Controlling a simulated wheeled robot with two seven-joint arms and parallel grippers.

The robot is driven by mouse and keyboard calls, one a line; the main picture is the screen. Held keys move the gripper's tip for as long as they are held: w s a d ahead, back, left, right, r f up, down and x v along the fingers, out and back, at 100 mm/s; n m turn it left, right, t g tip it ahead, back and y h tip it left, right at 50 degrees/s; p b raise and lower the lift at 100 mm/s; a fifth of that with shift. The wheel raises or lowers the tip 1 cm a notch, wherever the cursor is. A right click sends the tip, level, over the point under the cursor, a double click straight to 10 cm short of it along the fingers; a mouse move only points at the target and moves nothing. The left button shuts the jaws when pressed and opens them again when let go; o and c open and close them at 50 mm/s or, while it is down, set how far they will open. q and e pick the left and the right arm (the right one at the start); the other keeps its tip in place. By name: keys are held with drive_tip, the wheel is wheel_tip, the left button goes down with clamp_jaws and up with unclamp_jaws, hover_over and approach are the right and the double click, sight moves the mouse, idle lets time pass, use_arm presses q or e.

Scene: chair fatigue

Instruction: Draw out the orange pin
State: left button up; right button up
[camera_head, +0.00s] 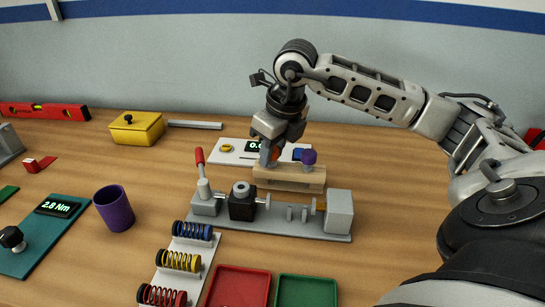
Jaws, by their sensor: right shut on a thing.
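The orange pin (276,152) shows as a small orange patch between the fingers of my right gripper (271,155), just above a wooden block (290,178). My right gripper comes down from above and is shut on the pin. The fingers hide most of the pin, and I cannot tell how much of it is inside the block. A purple-headed pin (309,157) stands upright at the right part of the same block. My left gripper is not in view.
A grey fixture (270,225) with a red-handled lever stands in front of the block. A white panel with a display (233,158) lies behind. A purple cup (114,208), coloured springs (178,262), a red tray (238,288) and a green tray (307,291) are nearer.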

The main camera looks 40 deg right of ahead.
drive_tip(key=shift+r+p, duration=2.05)
drive_tip(key=shift+r, duration=0.7)
drive_tip(key=shift+r, duration=0.1)
drive_tip(key=shift+r+p, duration=1.6)
drive_tip(key=shift+r, duration=0.35)
